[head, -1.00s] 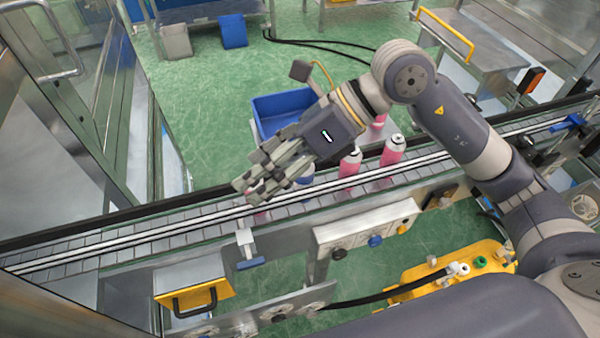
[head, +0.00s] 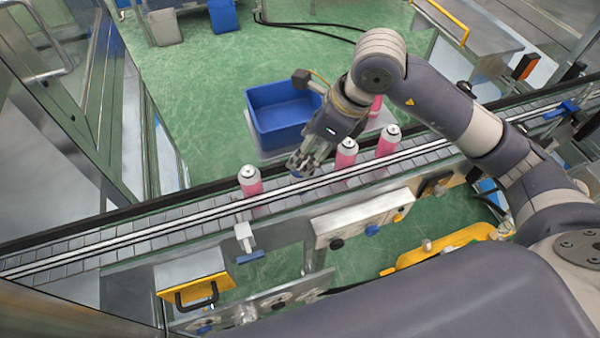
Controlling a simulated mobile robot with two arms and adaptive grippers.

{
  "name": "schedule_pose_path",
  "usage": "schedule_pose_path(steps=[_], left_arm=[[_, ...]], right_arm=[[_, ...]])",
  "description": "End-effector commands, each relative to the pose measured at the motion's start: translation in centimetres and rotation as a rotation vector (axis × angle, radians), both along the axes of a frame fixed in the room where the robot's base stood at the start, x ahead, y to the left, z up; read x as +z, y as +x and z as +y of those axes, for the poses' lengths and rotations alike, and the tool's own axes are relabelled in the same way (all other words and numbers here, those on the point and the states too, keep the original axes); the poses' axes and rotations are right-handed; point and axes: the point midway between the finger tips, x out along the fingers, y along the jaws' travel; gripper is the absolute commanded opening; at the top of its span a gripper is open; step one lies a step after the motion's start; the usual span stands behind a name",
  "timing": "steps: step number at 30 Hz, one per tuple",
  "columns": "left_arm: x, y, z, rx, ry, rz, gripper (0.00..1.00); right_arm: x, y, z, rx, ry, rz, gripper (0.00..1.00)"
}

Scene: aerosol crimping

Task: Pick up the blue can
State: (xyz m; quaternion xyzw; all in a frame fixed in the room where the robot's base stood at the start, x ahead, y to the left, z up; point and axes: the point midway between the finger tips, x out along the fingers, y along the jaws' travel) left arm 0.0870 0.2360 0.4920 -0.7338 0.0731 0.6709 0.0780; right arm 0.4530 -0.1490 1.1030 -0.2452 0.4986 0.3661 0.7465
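My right gripper (head: 302,168) is low over the conveyor in the head view, with its fingers pointing down and to the left. A small patch of the blue can (head: 298,176) shows at the fingertips. The rest of the can is hidden behind the fingers, so I cannot tell whether they are shut on it or only around it. My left gripper is not in view.
A pink can (head: 250,182) stands on the conveyor (head: 150,228) left of the gripper. Two more pink cans (head: 346,154) (head: 387,142) stand close on its right. Another pink can shows partly behind my arm. A blue bin (head: 277,121) stands behind the conveyor.

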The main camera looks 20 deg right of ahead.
Motion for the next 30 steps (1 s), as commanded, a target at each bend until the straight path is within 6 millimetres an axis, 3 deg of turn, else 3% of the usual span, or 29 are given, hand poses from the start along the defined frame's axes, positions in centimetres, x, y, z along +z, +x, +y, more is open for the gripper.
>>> schedule_pose_path(steps=[10,19,25,30], left_arm=[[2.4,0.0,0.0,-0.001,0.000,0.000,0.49],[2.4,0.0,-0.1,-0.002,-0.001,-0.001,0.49],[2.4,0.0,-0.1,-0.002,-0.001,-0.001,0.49],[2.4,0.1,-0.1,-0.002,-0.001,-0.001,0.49]], right_arm=[[-3.7,0.4,0.9,0.000,0.001,0.005,0.60],[-4.3,0.6,1.1,0.001,0.000,0.000,0.60],[-4.3,0.6,1.1,0.000,0.001,0.001,0.15],[-4.3,0.6,1.1,0.000,0.001,0.001,0.13]])
